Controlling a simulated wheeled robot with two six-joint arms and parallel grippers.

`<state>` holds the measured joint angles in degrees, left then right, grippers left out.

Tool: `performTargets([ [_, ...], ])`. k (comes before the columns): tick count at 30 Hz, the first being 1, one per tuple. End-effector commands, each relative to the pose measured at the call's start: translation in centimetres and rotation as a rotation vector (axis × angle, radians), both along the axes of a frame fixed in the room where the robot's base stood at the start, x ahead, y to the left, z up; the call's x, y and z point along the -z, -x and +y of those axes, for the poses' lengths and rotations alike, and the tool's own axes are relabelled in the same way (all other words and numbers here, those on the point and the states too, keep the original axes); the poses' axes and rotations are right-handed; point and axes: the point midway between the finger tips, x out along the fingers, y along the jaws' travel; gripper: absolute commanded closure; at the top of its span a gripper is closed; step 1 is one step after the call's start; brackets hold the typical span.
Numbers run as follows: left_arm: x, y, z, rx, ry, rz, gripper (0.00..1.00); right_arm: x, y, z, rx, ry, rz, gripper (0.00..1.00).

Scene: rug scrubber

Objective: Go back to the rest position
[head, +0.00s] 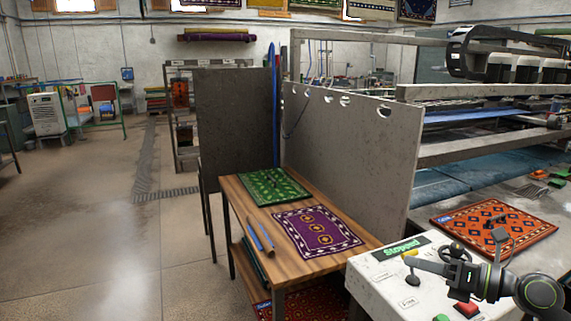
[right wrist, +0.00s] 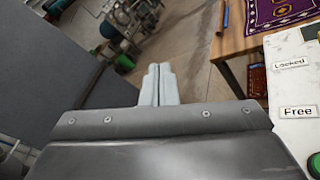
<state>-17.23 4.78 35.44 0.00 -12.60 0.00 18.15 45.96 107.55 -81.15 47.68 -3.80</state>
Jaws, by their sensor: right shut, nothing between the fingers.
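My right gripper (head: 410,263) reaches in from the lower right of the head view, over the white control panel (head: 372,268). In the right wrist view its pale fingers (right wrist: 158,72) are together with nothing between them. The panel carries a green "Stopped" display (head: 400,249), a red button (head: 466,310) and a dark knob (head: 412,281). Part of the panel is hidden behind my right arm. In the right wrist view the panel (right wrist: 290,90) shows at the right edge with "Locked" and "Free" labels, apart from the fingers. My left gripper is not in view.
An orange rug (head: 493,226) lies on the machine at right. A grey partition (head: 350,145) stands behind the table. The floor (head: 90,230) at left is largely clear.

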Motion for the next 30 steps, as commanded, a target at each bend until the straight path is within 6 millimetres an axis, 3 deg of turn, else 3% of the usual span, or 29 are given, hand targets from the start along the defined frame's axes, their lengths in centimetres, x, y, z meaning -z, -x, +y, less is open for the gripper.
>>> performTargets([
  [5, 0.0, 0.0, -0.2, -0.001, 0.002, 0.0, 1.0, -1.5, 1.7, 0.8, 0.102, -0.434, -0.005, 1.0],
  [10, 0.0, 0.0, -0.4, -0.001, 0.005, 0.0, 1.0, -1.7, 2.9, -1.7, 0.273, -0.831, 0.042, 1.0],
  [14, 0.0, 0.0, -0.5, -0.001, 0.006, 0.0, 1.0, 0.0, 4.0, -4.8, 0.45, -1.114, 0.115, 1.0],
  [17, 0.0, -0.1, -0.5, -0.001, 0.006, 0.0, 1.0, 2.6, 5.3, -7.3, 0.61, -1.317, 0.191, 1.0],
  [23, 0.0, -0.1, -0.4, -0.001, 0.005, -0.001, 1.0, 10.2, 9.5, -11.0, 0.984, -1.659, 0.394, 1.0],
  [26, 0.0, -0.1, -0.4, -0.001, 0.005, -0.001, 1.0, 14.7, 12.6, -11.7, 1.193, -1.791, 0.522, 1.0],
  [30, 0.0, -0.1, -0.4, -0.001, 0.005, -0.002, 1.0, 20.6, 18.2, -11.0, 1.497, -1.918, 0.726, 1.0],
])
